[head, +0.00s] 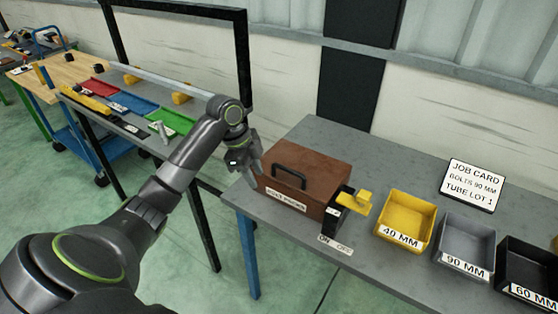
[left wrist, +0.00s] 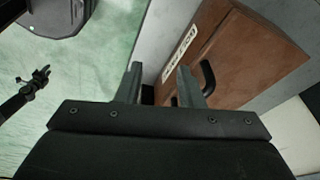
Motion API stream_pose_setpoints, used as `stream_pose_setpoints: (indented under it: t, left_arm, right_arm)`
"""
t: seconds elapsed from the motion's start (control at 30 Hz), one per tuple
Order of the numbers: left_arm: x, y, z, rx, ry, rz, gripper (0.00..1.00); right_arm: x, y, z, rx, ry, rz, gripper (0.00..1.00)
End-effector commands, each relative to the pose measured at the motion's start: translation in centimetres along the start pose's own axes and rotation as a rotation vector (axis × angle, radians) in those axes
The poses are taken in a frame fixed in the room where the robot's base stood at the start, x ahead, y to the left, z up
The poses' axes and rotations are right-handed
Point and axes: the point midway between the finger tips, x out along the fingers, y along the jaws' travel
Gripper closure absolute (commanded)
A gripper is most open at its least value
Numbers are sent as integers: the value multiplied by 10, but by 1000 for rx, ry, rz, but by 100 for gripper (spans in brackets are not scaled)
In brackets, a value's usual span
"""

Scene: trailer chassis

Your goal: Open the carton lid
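The carton appears to be the brown box (head: 318,168) on the grey bench, with a black handle and a white label on its near side. Its top looks shut. The box also shows in the left wrist view (left wrist: 232,62), with the handle partly behind a finger. My left gripper (head: 246,160) is at the box's left end, close to it; I cannot tell whether it touches. Its two fingers (left wrist: 160,82) are apart, with nothing visible between them. A small dark gripper, apparently my right one (left wrist: 40,76), shows far off at the left of the wrist view.
A black bracket with a yellow lever (head: 354,201) stands at the box's right end, by an ON/OFF label. Yellow (head: 404,222), grey (head: 466,246) and black (head: 527,272) bins stand further right. A job card (head: 473,185) is behind them. Another bench with coloured trays is left.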

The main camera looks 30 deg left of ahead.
Motion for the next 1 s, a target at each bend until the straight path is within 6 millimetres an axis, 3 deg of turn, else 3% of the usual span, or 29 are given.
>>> stream_pose_setpoints:
  t: [0.03,0.2,0.3,0.43,0.53,0.67,1.0]
  left_arm:
    - [-28,-18,-3,52,17,-4,66]
    - [-103,-51,-12,220,100,-3,66]
    - [-133,-60,-16,288,138,-8,66]
    - [-152,-64,-19,332,163,-12,66]
    - [-150,-65,-20,341,169,-11,66]
    - [-133,-64,-24,341,169,-9,66]
    - [-61,-62,-36,339,171,-8,66]
  right_arm:
    - [0,0,0,0,0,0,64]
    - [0,0,0,0,0,0,64]
    - [0,0,0,0,0,0,64]
    - [0,0,0,0,0,0,64]
    - [-2,1,0,0,0,1,64]
    - [-7,1,-1,0,0,1,64]
    - [-25,3,-3,0,0,1,64]
